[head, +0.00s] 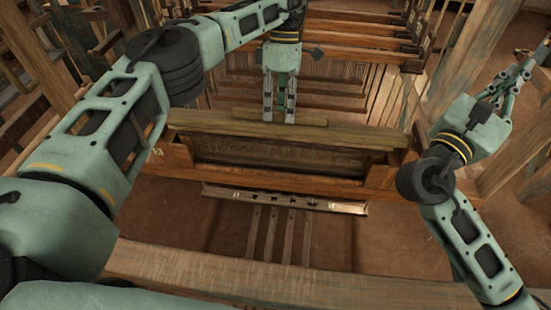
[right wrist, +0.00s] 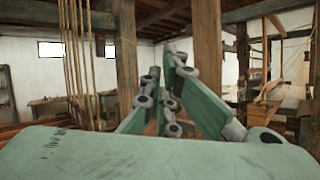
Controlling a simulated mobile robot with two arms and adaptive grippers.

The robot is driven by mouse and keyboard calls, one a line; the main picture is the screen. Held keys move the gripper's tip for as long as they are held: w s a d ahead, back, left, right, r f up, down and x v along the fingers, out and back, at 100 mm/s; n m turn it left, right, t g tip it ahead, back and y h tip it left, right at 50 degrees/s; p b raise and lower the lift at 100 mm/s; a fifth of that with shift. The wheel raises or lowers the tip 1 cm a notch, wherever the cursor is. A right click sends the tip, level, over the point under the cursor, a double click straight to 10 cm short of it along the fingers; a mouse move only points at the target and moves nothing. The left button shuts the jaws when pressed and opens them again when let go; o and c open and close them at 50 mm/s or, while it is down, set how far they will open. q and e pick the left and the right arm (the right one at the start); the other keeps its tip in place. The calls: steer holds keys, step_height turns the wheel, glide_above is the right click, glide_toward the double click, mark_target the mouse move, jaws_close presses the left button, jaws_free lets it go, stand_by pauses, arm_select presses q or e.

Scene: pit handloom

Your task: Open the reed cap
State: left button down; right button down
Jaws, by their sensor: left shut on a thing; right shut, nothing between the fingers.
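The reed cap (head: 350,135) is a long light-wood bar with a raised grip strip on its top, lying across the middle of the head view. Below it is the dark brown reed panel (head: 280,156) in its wooden frame. My left gripper (head: 279,116) points down from above and is shut on the reed cap near its middle. The fingers hide part of the bar. I cannot tell whether there is a gap between cap and frame. My right gripper (head: 516,72) is shut and empty, raised at the far right; its fingers also fill the middle of the right wrist view (right wrist: 170,95).
Loom bars and harness frames (head: 340,60) stand behind the cap. A wide front beam (head: 260,285) crosses the near side. Several treadle slats (head: 270,235) lie in the pit below. Wooden posts (head: 480,60) rise near my right gripper. The right wrist view shows posts (right wrist: 207,60) and hanging cords.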

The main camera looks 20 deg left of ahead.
steer(key=s+a+f+n+y, duration=0.3)
steer(key=a+f+n+y, duration=0.4)
steer(key=a+f, duration=1)
steer(key=s+a+f+n+g+y, duration=0.2)
steer(key=s+a+f+y, duration=0.25)
steer(key=s+a, duration=0.4)
steer(key=s+a+f+n+g+y, duration=0.15)
steer(key=s+a+f+y, duration=0.35)
steer(key=a, duration=0.7)
steer(key=shift+h, duration=0.75)
steer(key=x, duration=0.6)
steer(key=f+x, duration=0.1)
steer(key=x, duration=0.2)
steer(key=shift+a+f, duration=0.1)
steer(key=shift+w+r, duration=0.15)
steer(key=shift+r, duration=0.6)
